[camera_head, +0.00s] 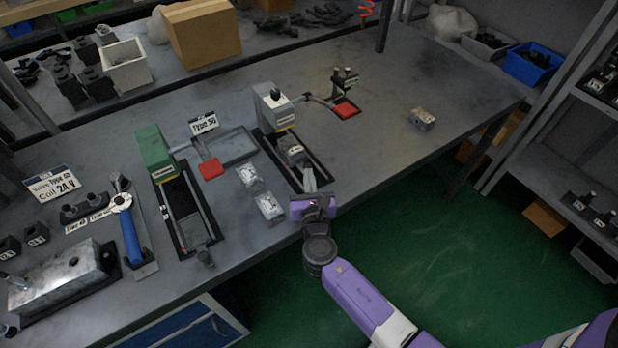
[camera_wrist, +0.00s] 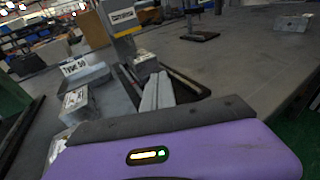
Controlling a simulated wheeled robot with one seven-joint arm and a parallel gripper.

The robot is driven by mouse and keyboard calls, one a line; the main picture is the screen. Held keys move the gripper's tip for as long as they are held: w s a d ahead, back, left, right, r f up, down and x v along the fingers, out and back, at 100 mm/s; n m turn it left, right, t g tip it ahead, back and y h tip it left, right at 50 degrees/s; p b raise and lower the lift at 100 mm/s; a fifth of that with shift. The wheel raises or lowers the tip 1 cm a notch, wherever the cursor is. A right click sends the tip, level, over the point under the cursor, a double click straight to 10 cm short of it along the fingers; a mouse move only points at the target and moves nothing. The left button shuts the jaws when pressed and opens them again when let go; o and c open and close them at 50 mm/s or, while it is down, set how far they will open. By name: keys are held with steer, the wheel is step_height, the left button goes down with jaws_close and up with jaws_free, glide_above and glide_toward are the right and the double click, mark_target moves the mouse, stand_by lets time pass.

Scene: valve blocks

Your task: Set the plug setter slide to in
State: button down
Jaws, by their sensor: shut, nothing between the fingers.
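A grey-white bench unit (camera_head: 273,107) with a yellow-edged label stands over a black-framed slide track (camera_head: 318,165); I take it for the plug setter, but its label is too small to read. A grey slide block (camera_head: 291,150) sits on the track, near the unit's foot; it also shows in the wrist view (camera_wrist: 144,64). My gripper (camera_head: 309,172) is shut and empty over the near end of this track, pointing at the block's near side. In the wrist view its fingers (camera_wrist: 156,92) lie together just before the block; whether they touch it I cannot tell.
A similar green unit (camera_head: 154,152) with its own track stands to the left. Two metal valve blocks (camera_head: 268,206) lie between the tracks. A grey tray (camera_head: 236,146), red pads (camera_head: 345,110) and another metal block (camera_head: 422,119) are nearby. The table's right part is mostly clear.

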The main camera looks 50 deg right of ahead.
steer(key=w, duration=0.2)
steer(key=w+d, duration=0.1)
steer(key=w, duration=0.1)
steer(key=shift+w+d, duration=0.1)
steer(key=shift+w, duration=0.15)
steer(key=shift+w+r, duration=0.15)
steer(key=shift+w, duration=0.1)
